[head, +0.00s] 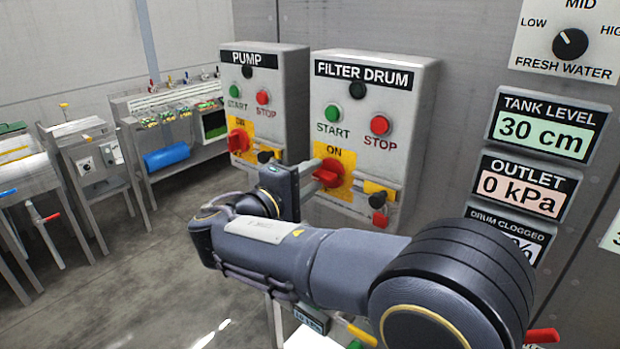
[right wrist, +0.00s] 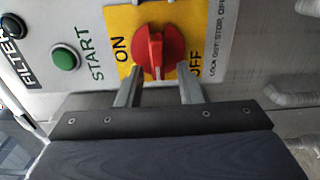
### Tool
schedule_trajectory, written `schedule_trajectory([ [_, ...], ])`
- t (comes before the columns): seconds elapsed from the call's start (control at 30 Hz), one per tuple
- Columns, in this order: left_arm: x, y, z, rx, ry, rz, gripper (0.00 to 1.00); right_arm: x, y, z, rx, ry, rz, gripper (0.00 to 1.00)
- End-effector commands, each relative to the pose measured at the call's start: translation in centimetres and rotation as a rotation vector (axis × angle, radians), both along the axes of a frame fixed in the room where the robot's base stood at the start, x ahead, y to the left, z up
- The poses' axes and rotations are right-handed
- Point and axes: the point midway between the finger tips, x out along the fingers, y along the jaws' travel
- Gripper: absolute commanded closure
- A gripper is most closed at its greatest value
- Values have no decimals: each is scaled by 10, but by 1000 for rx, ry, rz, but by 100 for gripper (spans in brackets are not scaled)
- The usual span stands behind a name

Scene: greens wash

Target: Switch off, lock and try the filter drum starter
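The filter drum starter (head: 401,97) is a grey wall box with a green START button (head: 333,113) and a red STOP button (head: 380,125). Its red rotary handle (head: 328,173) sits on a yellow plate; in the right wrist view the handle (right wrist: 157,52) lies between the words ON and OFF. My right gripper (head: 311,176) is at the handle. In the right wrist view its fingers (right wrist: 159,76) are apart, one on each side of the handle's near end; contact is not clear. A yellow part and black and red pieces (head: 379,200) sit lower right on the box. My left gripper is not in view.
The pump starter (head: 293,85) with a similar red handle (head: 238,140) is close on the left. Gauge panels (head: 548,125) and a fresh water dial (head: 570,43) are on the wall at right. Washing benches (head: 170,110) stand further back left, with open floor between.

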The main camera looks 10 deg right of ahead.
Motion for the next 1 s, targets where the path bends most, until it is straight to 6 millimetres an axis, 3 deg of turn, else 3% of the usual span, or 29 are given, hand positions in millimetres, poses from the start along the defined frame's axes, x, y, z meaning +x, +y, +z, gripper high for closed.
schedule_trajectory([
  [0.27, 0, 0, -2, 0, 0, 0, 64, -4, 6, 0, 0, -2, 1, 67],
  [0.7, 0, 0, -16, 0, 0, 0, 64, -44, 57, -1, 0, -2, 1, 67],
  [1.0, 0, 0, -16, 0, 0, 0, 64, -48, 62, 0, 0, 0, 0, 67],
])
